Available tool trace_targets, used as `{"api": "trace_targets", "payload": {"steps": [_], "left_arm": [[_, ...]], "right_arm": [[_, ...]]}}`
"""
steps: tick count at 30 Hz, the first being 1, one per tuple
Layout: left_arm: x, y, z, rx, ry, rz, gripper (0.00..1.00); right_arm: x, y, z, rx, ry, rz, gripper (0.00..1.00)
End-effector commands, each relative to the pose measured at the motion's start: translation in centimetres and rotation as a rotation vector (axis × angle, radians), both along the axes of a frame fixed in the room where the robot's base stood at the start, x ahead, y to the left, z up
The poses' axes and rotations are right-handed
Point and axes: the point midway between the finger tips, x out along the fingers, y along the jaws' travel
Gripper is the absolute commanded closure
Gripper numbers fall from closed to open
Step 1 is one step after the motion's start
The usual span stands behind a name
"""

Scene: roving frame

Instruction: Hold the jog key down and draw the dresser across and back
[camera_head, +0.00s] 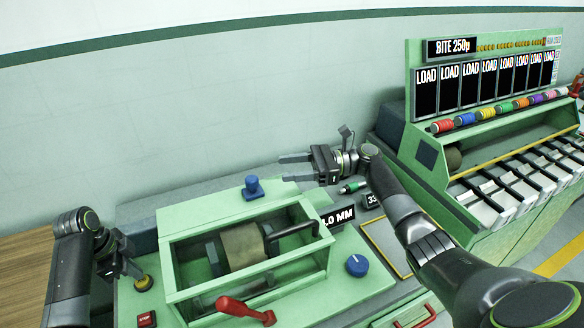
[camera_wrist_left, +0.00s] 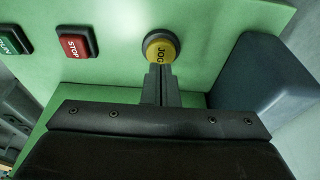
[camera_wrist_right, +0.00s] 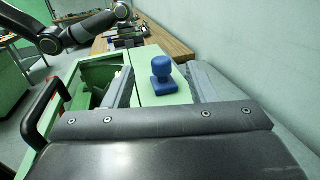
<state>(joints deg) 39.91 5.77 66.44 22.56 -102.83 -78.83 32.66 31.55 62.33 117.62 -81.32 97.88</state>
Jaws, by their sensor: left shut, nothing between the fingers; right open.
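The round yellow jog key (camera_wrist_left: 161,48), marked JOG, sits on the green panel; it also shows in the head view (camera_head: 143,283). My left gripper (camera_wrist_left: 160,70) is shut and empty, its tips right at the key's lower edge; whether they press it I cannot tell. In the head view the left gripper (camera_head: 135,272) is beside the key. A blue knob (camera_head: 253,188), apparently the dresser's handle, stands upright on the green housing. My right gripper (camera_head: 284,168) is open, apart from the knob, to its upper right. In the right wrist view the knob (camera_wrist_right: 163,75) appears between the fingers, further off.
A red STOP key (camera_wrist_left: 75,46) and a green key (camera_wrist_left: 12,40) lie beside the jog key. A brown roller (camera_head: 243,245) sits inside the open housing. A red lever (camera_head: 243,310) and a blue dial (camera_head: 357,265) are at the front. A green rack (camera_head: 425,150) stands at right.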

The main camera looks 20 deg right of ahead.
Motion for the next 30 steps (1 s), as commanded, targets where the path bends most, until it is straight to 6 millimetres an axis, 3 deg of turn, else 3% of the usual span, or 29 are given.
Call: {"api": "trace_targets", "payload": {"steps": [21,30], "left_arm": [[0.0,0.0,4.2,0.0,0.0,0.0,1.0],[0.0,0.0,4.3,0.0,0.0,0.0,1.0]], "right_arm": [[0.0,0.0,4.6,0.0,0.0,0.0,0.48],[0.0,0.0,4.8,0.0,0.0,0.0,0.48]]}}
